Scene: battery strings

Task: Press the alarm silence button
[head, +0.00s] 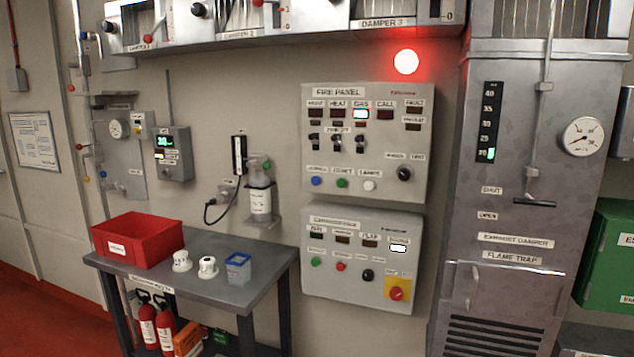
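The grey fire panel (325,155) is on the wall right of centre in the head view. Along its lower row are a blue button (316,181), a green button (341,183) and a white button (369,186). The blue button's label is too small to read surely; the green one seems to say RESET. The lamp under GAS (361,114) is lit, while the lamps beside it are dark. A red beacon (406,62) glows above the panel. Neither of my grippers is in view.
A second panel (325,280) with several buttons and a yellow-backed red switch (397,290) hangs below. A table (220,290) with a red bin (138,240) stands at left. A tall grey cabinet (510,190) is at right. Nothing blocks the fire panel's front.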

